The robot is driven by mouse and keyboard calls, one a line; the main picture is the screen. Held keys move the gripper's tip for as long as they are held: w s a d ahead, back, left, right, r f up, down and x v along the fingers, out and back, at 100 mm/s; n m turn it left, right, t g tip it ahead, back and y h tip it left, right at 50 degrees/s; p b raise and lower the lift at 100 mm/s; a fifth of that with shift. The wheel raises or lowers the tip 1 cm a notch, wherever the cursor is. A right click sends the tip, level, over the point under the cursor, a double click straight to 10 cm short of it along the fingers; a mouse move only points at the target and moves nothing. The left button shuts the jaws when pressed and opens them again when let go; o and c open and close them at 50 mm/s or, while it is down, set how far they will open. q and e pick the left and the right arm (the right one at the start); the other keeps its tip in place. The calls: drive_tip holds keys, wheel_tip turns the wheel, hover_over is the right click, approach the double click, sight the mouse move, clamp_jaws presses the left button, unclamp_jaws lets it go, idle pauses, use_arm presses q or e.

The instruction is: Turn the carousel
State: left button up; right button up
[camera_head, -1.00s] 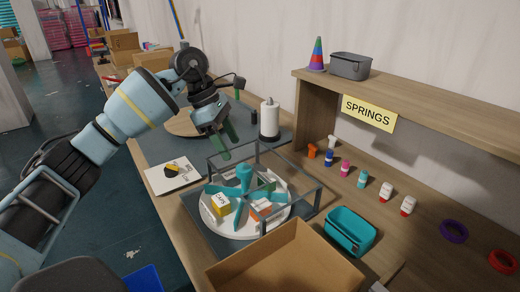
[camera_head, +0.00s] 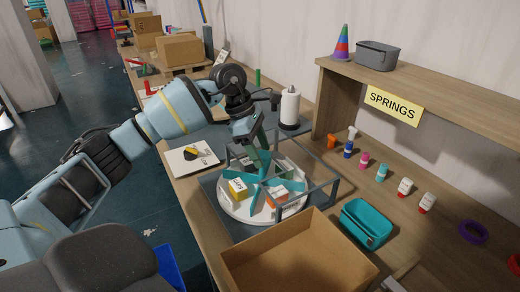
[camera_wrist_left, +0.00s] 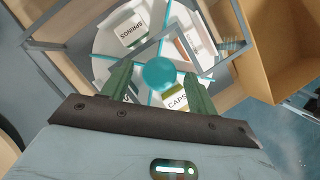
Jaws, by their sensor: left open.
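The carousel is a white round plate (camera_head: 236,208) with teal dividers (camera_head: 262,197), standing inside a grey open frame (camera_head: 337,190). Its round teal knob (camera_wrist_left: 159,73) shows in the left wrist view. In the left wrist view, labels read SPRINGS and CAPS. My left gripper (camera_head: 262,163) is over the carousel, pointing down, with its green fingers apart. In the left wrist view the fingers stand on either side of the knob; contact cannot be told. My right gripper is not in view.
An open cardboard box (camera_head: 300,255) stands in front of the carousel, with a teal bin (camera_head: 366,224) to its right. A shelf (camera_head: 440,92) with a SPRINGS sign overhangs several small bottles. A white paper roll (camera_head: 289,108) stands behind. A white card (camera_head: 192,157) lies left.

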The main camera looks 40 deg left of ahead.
use_arm(q)
drive_tip(key=shift+f, duration=0.15)
drive_tip(key=shift+c, duration=0.2)
clamp_jaws()
